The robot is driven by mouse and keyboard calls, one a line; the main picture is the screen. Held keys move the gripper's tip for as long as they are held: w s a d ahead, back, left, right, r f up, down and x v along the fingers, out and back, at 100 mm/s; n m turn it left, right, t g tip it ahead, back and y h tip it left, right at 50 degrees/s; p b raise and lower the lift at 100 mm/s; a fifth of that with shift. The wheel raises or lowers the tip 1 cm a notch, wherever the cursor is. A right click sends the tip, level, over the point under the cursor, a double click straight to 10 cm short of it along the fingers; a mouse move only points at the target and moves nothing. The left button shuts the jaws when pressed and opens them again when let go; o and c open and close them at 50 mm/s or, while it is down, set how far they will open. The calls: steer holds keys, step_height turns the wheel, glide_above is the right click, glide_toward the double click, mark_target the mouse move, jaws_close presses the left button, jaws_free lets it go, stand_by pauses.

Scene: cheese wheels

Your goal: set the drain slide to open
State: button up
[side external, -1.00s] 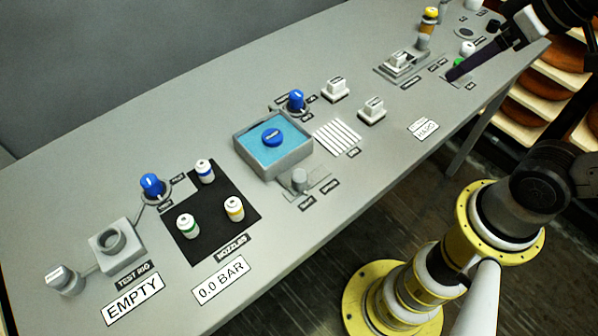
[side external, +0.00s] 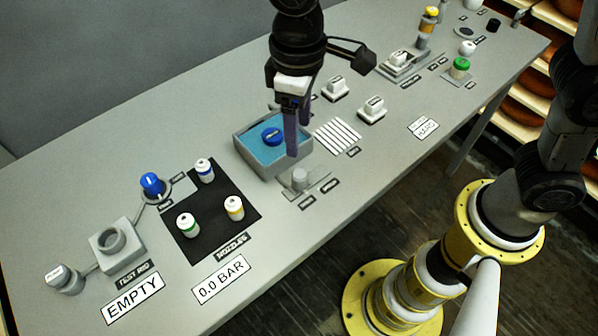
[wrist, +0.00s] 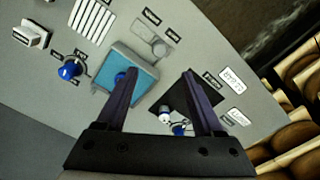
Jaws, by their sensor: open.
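The slide is a grey knob (side external: 300,178) on a flat grey plate, in front of the blue-filled basin. Two small labels lie along the plate; I cannot read them. The knob sits towards the plate's left end. The same knob (wrist: 160,48) shows in the wrist view, beyond my fingertips, on the half nearer the lower label. My gripper (side external: 297,140) points down above the basin's right side, behind the knob and apart from it. It is open and empty, with its two dark fingers spread in the wrist view (wrist: 160,73).
The basin (side external: 262,165) holds a blue round piece (side external: 272,136). A black mat (side external: 212,232) with three small bottles lies left. A striped pad (side external: 338,136) and white switch blocks (side external: 372,109) stand right. The bench front near the slide is clear.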

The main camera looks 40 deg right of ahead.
mark_target(299, 173)
step_height(299, 173, down, 14)
steer(key=shift+r, duration=0.25)
stand_by(0.4)
jaws_close()
stand_by(1.3)
